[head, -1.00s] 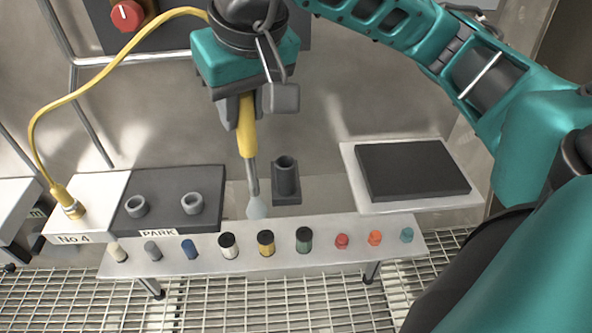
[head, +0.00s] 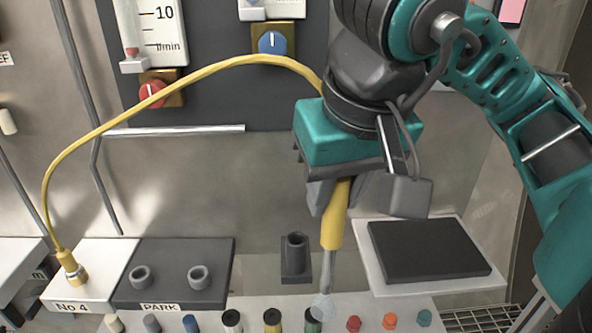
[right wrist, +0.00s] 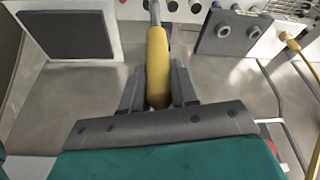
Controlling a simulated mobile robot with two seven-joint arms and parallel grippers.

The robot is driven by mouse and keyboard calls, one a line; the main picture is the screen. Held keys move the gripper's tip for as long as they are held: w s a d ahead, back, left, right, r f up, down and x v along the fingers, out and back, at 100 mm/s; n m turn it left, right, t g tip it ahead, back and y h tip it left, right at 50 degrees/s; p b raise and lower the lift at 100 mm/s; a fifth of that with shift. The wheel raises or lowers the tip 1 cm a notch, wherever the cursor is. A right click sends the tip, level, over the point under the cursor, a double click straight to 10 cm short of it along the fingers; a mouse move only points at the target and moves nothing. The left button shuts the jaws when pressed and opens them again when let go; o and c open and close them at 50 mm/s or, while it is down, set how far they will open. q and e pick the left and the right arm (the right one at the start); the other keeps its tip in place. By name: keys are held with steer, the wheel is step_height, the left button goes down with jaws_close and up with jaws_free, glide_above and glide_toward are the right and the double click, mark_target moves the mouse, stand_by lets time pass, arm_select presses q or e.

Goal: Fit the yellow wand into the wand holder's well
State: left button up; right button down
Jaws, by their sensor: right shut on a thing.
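My right gripper (head: 336,195) is shut on the yellow wand (head: 333,228), which points down with a slim grey shaft and a pale flared tip. The wand also shows between the fingers in the right wrist view (right wrist: 158,65). A yellow hose runs from the gripper's top to the No 4 block. A dark upright tube on a small base (head: 295,257), likely the wand holder with its well, stands left of the wand. The wand's tip is apart from it, to its right and lower in the picture. My left gripper is not in view.
A dark PARK block (head: 175,262) with two grey rings stands left, beside the white No 4 block (head: 95,270). A dark pad on a white plate (head: 425,250) lies right. A front shelf (head: 270,305) carries several coloured pegs. A panel with knobs is behind.

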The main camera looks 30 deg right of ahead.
steer(key=w+d+p, duration=0.4)
steer(key=w+p, duration=0.2)
steer(key=w, duration=0.7)
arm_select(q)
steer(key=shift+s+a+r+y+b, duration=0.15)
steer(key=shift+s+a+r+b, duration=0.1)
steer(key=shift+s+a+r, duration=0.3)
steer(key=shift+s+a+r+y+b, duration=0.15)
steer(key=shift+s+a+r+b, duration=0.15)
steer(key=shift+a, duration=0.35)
arm_select(e)
step_height(320, 180, down, 7)
